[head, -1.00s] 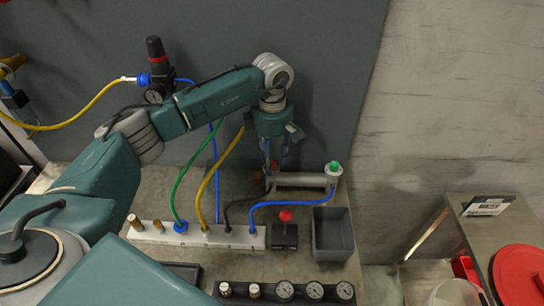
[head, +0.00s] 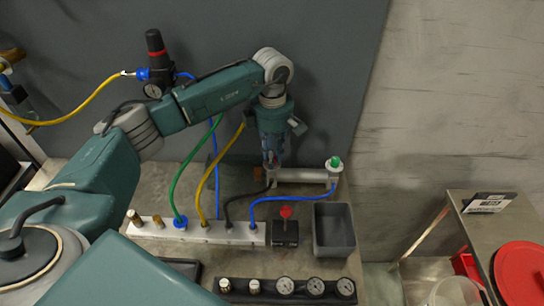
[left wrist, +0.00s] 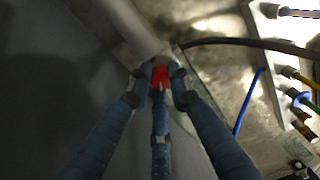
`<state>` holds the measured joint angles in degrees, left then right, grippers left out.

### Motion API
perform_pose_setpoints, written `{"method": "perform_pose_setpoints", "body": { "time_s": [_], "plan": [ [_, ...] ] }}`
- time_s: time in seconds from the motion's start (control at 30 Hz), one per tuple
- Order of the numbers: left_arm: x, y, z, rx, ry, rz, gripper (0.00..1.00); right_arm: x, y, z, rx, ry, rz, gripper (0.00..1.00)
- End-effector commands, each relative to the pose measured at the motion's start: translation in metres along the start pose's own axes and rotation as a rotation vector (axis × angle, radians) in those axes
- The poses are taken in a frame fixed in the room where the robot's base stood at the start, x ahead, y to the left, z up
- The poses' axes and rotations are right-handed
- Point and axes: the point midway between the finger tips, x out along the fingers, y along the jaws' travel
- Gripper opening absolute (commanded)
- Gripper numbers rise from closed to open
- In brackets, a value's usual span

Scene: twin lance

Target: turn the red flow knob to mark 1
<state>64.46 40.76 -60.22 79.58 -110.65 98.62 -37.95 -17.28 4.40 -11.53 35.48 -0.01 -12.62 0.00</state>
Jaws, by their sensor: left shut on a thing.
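My left gripper (head: 272,172) reaches down to the left end of the grey cylinder (head: 303,175) at the back of the bench. In the left wrist view its three blue fingers (left wrist: 160,82) are closed around the red flow knob (left wrist: 159,76). In the head view the fingers hide this knob. The marks around it are not readable. A green knob (head: 334,163) stands on the cylinder's right end, free of the gripper. My right gripper is not in view.
A white manifold (head: 228,236) with green, yellow, black and blue hoses lies in front of the cylinder. A red-topped valve (head: 286,212) on a black block and an open grey bin (head: 345,250) stand to its right. A row of gauges (head: 315,285) lies nearest.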

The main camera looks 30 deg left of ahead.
Motion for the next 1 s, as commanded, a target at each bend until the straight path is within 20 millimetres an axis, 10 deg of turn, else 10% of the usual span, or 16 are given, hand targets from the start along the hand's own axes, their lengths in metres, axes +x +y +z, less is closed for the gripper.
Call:
{"method": "perform_pose_setpoints", "body": {
  "time_s": [1.0],
  "plan": [
    [-0.001, 0.002, 0.001, -0.717, -0.015, 0.002, 0.00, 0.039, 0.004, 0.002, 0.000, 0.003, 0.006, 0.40]
  ]
}}
